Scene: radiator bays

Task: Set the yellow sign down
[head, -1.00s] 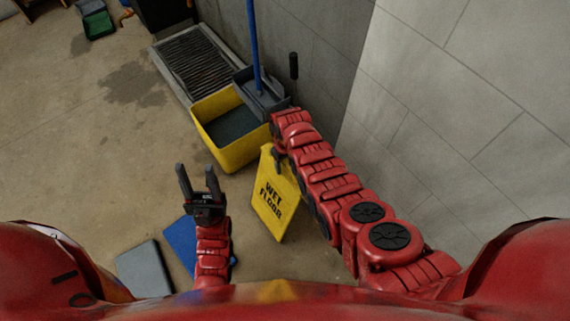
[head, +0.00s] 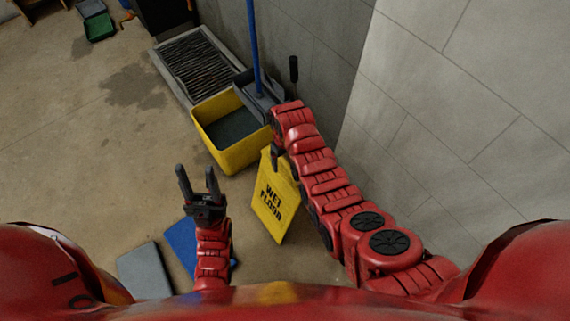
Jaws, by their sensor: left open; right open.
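The yellow wet floor sign (head: 273,207) is upright, slightly tilted in the picture, in front of the yellow mop bucket. Its lower edge appears to be at the floor, and its top right part is hidden behind my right arm. My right gripper (head: 276,154) is open at the sign's top edge, mostly hidden by its own wrist; I cannot tell whether it touches the sign. My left gripper (head: 198,182) is open and empty, left of the sign, with its fingers pointing up in the picture.
The yellow mop bucket (head: 230,155) with a grey wringer and blue-handled mop (head: 254,45) stands behind the sign. A floor grate (head: 198,65) lies beyond. A grey wall (head: 450,130) bounds the right. Blue (head: 181,243) and grey (head: 145,270) flat pieces lie front left. Left floor is open.

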